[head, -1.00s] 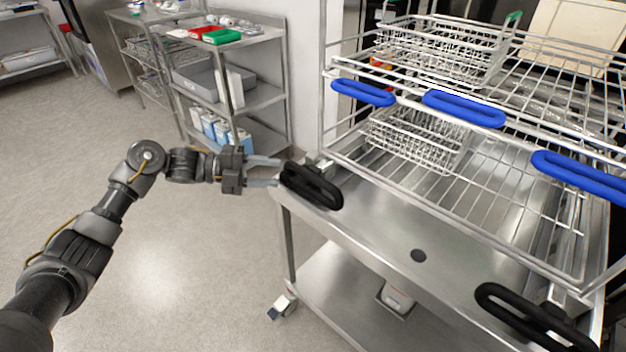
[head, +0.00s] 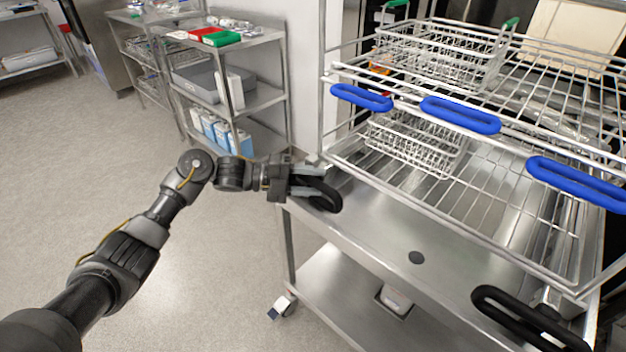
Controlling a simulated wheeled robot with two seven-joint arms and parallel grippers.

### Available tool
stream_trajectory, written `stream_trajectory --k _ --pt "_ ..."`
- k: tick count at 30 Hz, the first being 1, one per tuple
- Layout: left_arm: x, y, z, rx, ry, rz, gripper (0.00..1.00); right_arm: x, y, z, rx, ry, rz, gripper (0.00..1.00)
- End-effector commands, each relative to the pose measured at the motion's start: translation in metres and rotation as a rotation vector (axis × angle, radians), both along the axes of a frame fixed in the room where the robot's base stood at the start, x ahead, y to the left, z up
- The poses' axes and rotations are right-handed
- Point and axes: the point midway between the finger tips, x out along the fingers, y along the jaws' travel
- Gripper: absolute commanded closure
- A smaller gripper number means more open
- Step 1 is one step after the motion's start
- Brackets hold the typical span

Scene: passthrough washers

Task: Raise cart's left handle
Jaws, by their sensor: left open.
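The steel cart (head: 375,225) stands at the right, with two black loop handles on its near edge. Its left handle (head: 327,199) is at the cart's left corner, partly hidden by my left gripper. My left gripper (head: 322,182) is open, with its fingers at the left handle, one on the upper side and one on the lower side. I cannot tell whether they touch it. The right handle (head: 515,318) is at the bottom right with nothing at it. My right gripper is not in view.
A wire rack with blue handles (head: 460,114) sits above the cart top, holding wire baskets (head: 440,55). A steel shelf unit (head: 262,95) with trays and blue-white boxes stands behind my left arm. The floor at left is clear.

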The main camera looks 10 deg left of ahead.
Motion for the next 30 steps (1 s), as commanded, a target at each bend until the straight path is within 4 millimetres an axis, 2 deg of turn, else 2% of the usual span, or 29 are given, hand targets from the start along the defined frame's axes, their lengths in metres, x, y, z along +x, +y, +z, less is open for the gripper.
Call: stream_trajectory --k 10,18,20,30 --pt "0.0007 -0.0036 -0.0006 0.000 0.000 0.001 0.59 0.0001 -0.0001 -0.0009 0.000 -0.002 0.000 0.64" --pt "0.0007 -0.0034 -0.0006 0.000 0.000 0.001 0.94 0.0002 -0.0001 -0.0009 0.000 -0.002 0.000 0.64" --pt "0.0007 -0.0034 -0.0006 0.001 0.000 0.001 1.00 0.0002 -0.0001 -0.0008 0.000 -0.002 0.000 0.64" --pt "0.0013 -0.0023 -0.0002 -0.013 0.010 0.001 1.00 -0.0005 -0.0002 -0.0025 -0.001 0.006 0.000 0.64"
